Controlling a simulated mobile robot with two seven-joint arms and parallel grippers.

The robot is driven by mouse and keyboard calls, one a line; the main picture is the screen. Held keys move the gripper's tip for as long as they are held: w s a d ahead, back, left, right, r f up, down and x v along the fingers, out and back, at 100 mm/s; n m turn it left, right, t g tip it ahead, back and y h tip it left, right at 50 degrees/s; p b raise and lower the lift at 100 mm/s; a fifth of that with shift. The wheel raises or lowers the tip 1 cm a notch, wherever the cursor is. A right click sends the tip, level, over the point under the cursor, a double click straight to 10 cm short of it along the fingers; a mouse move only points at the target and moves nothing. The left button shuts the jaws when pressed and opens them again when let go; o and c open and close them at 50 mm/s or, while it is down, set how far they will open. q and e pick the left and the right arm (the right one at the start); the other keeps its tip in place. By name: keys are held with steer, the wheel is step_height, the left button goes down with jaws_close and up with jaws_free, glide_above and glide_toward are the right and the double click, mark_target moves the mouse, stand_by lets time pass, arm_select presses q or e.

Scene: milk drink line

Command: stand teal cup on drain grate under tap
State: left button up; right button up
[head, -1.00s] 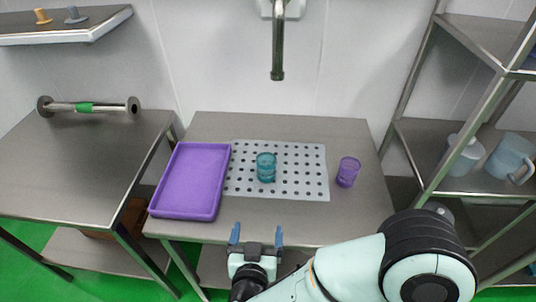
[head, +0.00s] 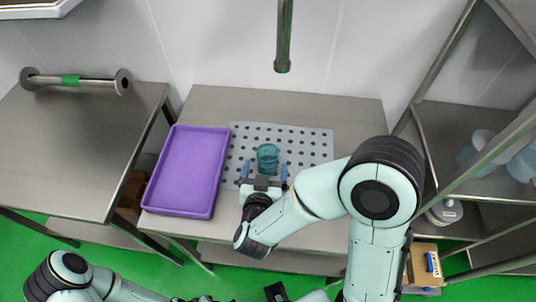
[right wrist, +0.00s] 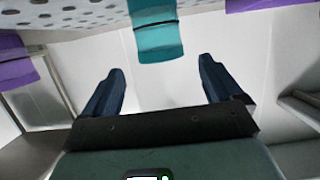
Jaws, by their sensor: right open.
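The teal cup (head: 267,154) stands upright on the light, perforated drain grate (head: 318,148), toward its left part. The metal tap (head: 283,40) hangs down behind and above it; I cannot tell whether the cup is directly below its outlet. My right gripper (head: 265,171) is open at the near side of the cup, with one finger toward each side. In the right wrist view, the teal cup (right wrist: 155,30) shows ahead of and between the open fingers (right wrist: 160,86), apart from them.
A purple tray (head: 185,172) lies left of the grate on the steel table (head: 225,103). A purple cup (right wrist: 14,62) shows in the right wrist view; my right arm hides it in the head view. A shelf rack (head: 455,140) stands at the right.

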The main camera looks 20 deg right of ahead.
mark_target(269, 148)
steer(key=x, duration=0.3)
steer(key=shift+w+d+f, duration=0.15)
steer(key=shift+w, duration=0.2)
steer(key=shift+d, duration=0.1)
steer(key=x, duration=0.5)
steer(key=shift+f, duration=0.2)
steer(key=c, duration=1.1)
arm_select(q)
steer(key=shift+w+r, duration=0.45)
steer(key=shift+r, duration=0.25)
